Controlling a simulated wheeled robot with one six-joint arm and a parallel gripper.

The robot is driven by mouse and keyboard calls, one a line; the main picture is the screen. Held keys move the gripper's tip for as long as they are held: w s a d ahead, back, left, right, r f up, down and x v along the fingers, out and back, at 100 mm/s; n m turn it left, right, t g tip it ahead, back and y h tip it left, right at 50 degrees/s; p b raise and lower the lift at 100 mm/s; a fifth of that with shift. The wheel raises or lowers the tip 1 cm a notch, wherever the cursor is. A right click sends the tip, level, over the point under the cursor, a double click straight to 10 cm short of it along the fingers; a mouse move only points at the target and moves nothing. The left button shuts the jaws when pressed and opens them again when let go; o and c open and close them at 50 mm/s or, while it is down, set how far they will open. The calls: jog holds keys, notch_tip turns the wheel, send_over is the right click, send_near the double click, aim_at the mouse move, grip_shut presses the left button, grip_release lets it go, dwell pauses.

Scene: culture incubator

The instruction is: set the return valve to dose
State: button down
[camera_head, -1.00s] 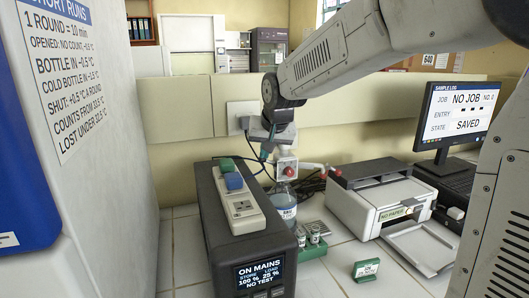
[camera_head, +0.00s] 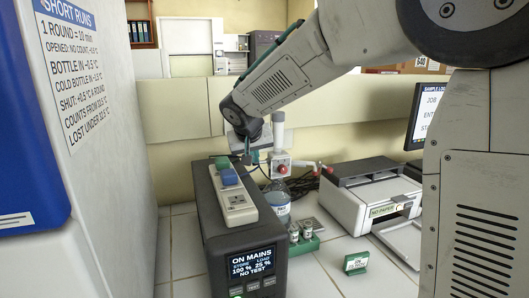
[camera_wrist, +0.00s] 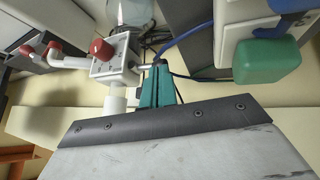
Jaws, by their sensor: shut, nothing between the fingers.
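A white valve block with a round red knob (camera_head: 281,167) stands on a white pipe behind the power unit, above a clear bottle (camera_head: 277,205). A lever with red ends (camera_head: 318,168) reaches out to its right. In the wrist view the valve block (camera_wrist: 116,62) is at upper left, with the red-ended lever (camera_wrist: 42,50) further left. My gripper (camera_wrist: 158,66) is shut and empty, its teal fingertips just beside the block; I cannot tell whether they touch. In the head view my gripper (camera_head: 248,158) is left of the valve, partly hidden by my arm. No valve markings are readable.
A dark power unit (camera_head: 240,222) carries a white socket strip (camera_head: 236,205) with blue and green plugs. The green plug (camera_wrist: 262,60) is right of my fingers. Cables run behind. A printer (camera_head: 365,195), a vial rack (camera_head: 304,243) and a green sign (camera_head: 356,263) stand to the right.

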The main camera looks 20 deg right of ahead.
jog(key=shift+a+f, duration=0.3)
jog(key=shift+f, duration=0.25)
jog(key=shift+a+f, duration=0.25)
jog(key=shift+f, duration=0.3)
jog(key=shift+d+r, duration=0.1)
jog(key=shift+d, duration=0.05)
jog(key=shift+d+r, duration=0.3)
jog(key=shift+d, duration=0.3)
jog(key=s+a+r, duration=0.2)
jog(key=a, duration=0.1)
jog(key=s+a+r, duration=0.2)
jog(key=s+r, duration=0.1)
jog(key=s+a+r, duration=0.2)
jog(key=a+r, duration=0.1)
jog(key=shift+s+a, duration=0.15)
jog(key=shift+a, duration=0.2)
